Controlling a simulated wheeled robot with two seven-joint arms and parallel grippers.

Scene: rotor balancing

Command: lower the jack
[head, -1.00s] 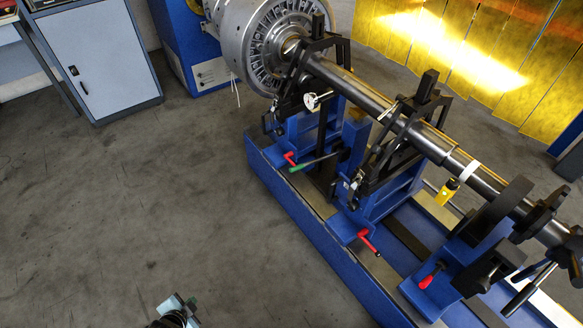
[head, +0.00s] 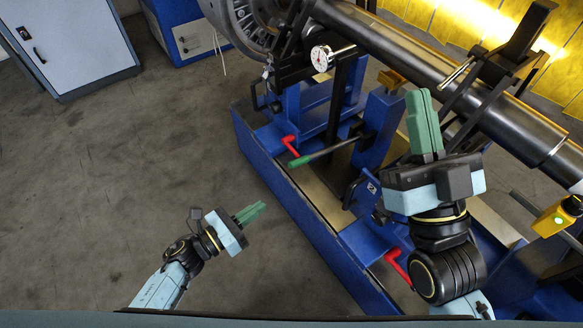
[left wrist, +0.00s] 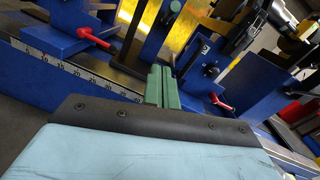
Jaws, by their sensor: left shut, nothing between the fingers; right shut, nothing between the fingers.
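The jack (head: 378,128) is a blue post with an orange top pad (head: 392,79), standing between two blue supports under the dark rotor shaft (head: 400,50). I cannot tell whether the pad touches the shaft. Its lever (head: 330,150) reaches out left and ends in a green grip (head: 300,162). My left gripper (head: 259,208) is shut and empty over the floor, below and left of the green grip and apart from it. Its green fingers show in the left wrist view (left wrist: 162,87). My right gripper (head: 421,98) is shut and empty, in front of the shaft and right of the jack in the picture.
A red handle (head: 290,144) sits close beside the green grip, and another red handle (head: 398,268) is near my right arm. A dial gauge (head: 321,58) stands by the shaft. The blue bed's side (head: 290,215) borders open floor (head: 130,190).

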